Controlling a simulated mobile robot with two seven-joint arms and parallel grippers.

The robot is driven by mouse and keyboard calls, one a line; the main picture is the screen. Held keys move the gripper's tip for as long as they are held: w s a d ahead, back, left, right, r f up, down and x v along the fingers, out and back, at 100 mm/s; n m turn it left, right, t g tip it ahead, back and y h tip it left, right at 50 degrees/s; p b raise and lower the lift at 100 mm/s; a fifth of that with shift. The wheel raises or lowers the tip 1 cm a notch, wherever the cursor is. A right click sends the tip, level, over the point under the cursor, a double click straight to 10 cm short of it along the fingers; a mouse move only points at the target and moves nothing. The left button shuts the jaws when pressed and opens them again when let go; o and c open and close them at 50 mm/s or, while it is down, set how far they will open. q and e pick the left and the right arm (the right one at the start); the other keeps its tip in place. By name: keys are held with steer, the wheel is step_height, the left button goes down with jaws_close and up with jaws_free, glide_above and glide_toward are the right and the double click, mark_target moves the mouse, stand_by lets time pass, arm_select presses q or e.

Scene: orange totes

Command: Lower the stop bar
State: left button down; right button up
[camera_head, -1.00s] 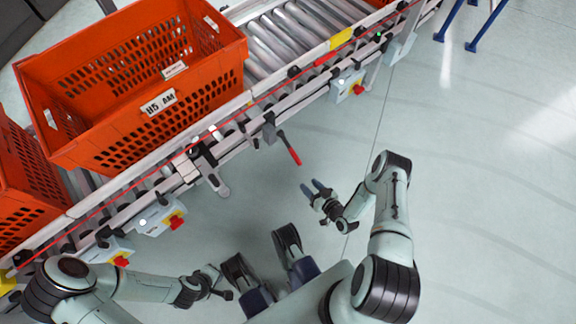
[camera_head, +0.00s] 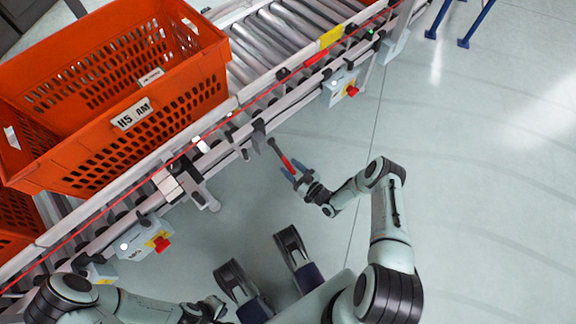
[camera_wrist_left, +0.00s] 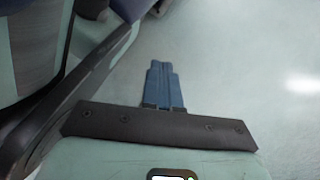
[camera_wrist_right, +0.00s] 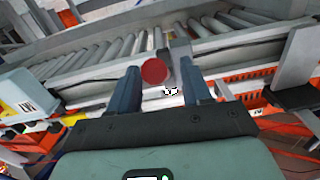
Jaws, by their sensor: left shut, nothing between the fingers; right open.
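A dark lever with a red grip (camera_head: 287,163) sticks out from the near side rail of the conveyor; I take it to belong to the stop bar. My right gripper (camera_head: 296,176) is open at the lever's outer end. In the right wrist view, the round red end of the grip (camera_wrist_right: 154,71) shows between the two blue fingers (camera_wrist_right: 161,82), nearer the left one; contact cannot be told. The bar itself is not clearly made out. My left gripper (camera_head: 220,304) is low in the head view, away from the conveyor. Its blue fingers (camera_wrist_left: 162,70) are together and empty.
An orange tote (camera_head: 150,135) stands on the roller conveyor (camera_head: 285,45), with another tote (camera_head: 15,232) at left. Control boxes with red knobs (camera_head: 158,242) (camera_head: 350,90) hang on the near rail. The floor (camera_head: 480,190) at right is clear.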

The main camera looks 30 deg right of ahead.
steer(key=shift+x, duration=0.9)
arm_select(q)
steer(key=shift+s+a+f, duration=0.1)
steer(key=shift+s+f, duration=0.1)
steer(key=shift+s, duration=0.4)
arm_select(e)
steer(key=shift+c, duration=0.4)
